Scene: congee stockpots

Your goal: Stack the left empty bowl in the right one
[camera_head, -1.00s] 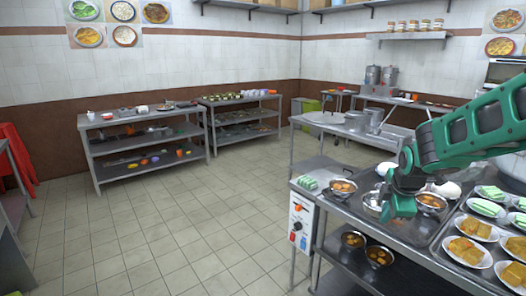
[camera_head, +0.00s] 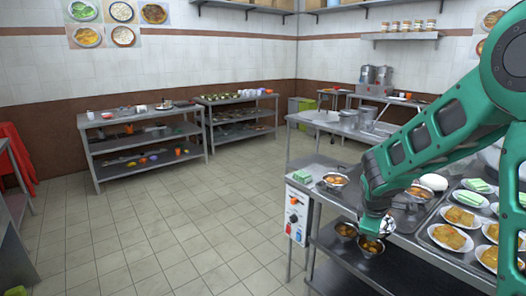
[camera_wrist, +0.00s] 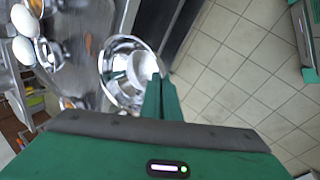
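In the wrist view a shiny metal bowl (camera_wrist: 116,62) with nothing but reflections visible inside lies at my fingertips. My gripper (camera_wrist: 158,80) has its two green fingers close together at the bowl's right rim, and they look shut on it. In the head view my gripper (camera_head: 374,226) is at the front edge of the counter, pointing down, and largely hides that bowl. A second metal bowl (camera_head: 400,201) shows only in part behind my arm; I cannot tell whether it is empty.
The steel counter (camera_head: 313,163) carries bowls of food (camera_head: 335,180), white plates of golden food (camera_head: 450,237) and green items (camera_head: 302,175). More filled bowls (camera_head: 345,230) stand on the lower shelf. A control box (camera_head: 297,213) is at the counter's left end. The floor (camera_head: 200,230) on the left is clear.

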